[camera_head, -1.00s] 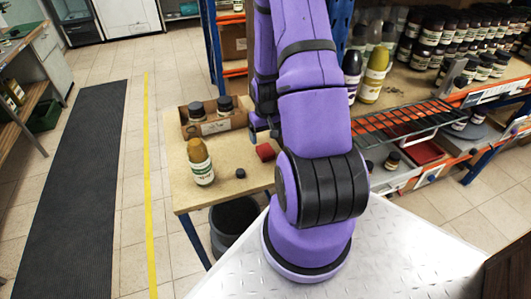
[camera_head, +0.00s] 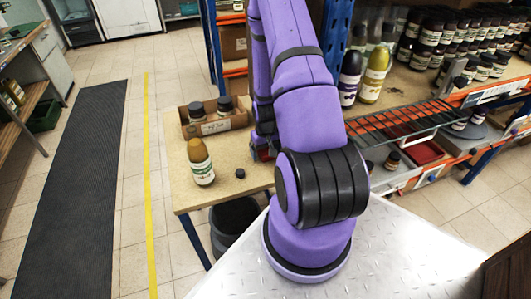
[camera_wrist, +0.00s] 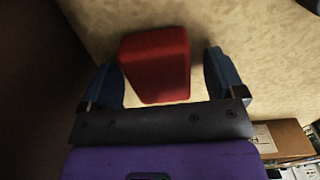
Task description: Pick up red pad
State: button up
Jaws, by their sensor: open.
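The red pad (camera_wrist: 156,64) lies on the wooden table in the wrist view, between the two blue fingers of my gripper (camera_wrist: 163,80). The gripper is open, with a gap on each side of the pad; the gap looks narrower on the left. In the head view my arm hides most of the pad, and only a bit of red (camera_head: 264,154) shows beside my gripper (camera_head: 263,145) low over the table.
A dark bin (camera_head: 236,222) is below. Shelves of jars (camera_head: 440,40) stand at the right.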

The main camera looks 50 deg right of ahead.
aim_at(266, 149)
jog(key=c, duration=1)
jog(key=shift+r, duration=5)
jog(key=shift+o, duration=0.4)
